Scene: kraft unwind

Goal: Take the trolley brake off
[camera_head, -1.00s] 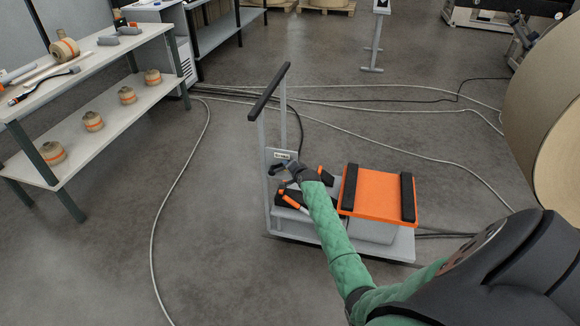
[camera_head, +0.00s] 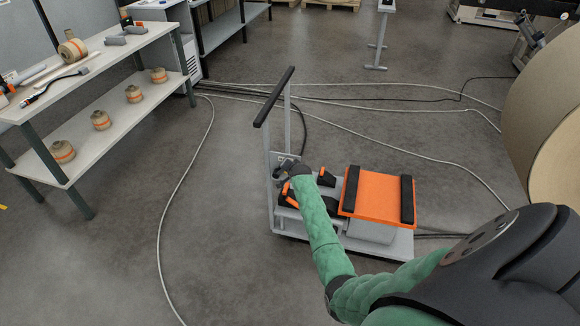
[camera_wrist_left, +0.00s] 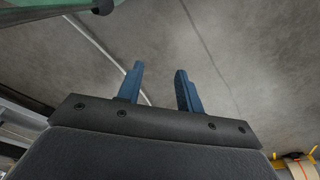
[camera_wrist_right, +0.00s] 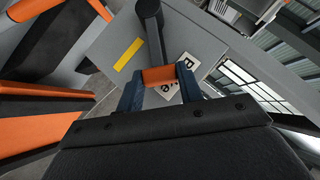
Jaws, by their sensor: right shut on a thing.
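The grey trolley (camera_head: 402,244) stands on the floor with its tall push handle (camera_head: 273,97) at its left end. In the right wrist view, the brake lever is a black arm (camera_wrist_right: 149,25) with an orange grip (camera_wrist_right: 159,76), in front of a grey plate (camera_wrist_right: 105,50). The plate has a yellow stripe (camera_wrist_right: 128,55) and white labels, one reading P. My right gripper (camera_wrist_right: 158,84) is shut on the orange grip; in the head view it is at the foot of the handle (camera_head: 283,172), partly hidden by my forearm. My left gripper (camera_wrist_left: 160,88) is open and empty above the floor.
An orange-topped box (camera_head: 378,194) with black strips sits on the trolley, beside black and orange clamps (camera_head: 327,178). A large brown roll (camera_head: 545,120) stands at the right. Cables (camera_head: 400,140) cross the floor. A bench (camera_head: 90,75) with rolls stands at the left.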

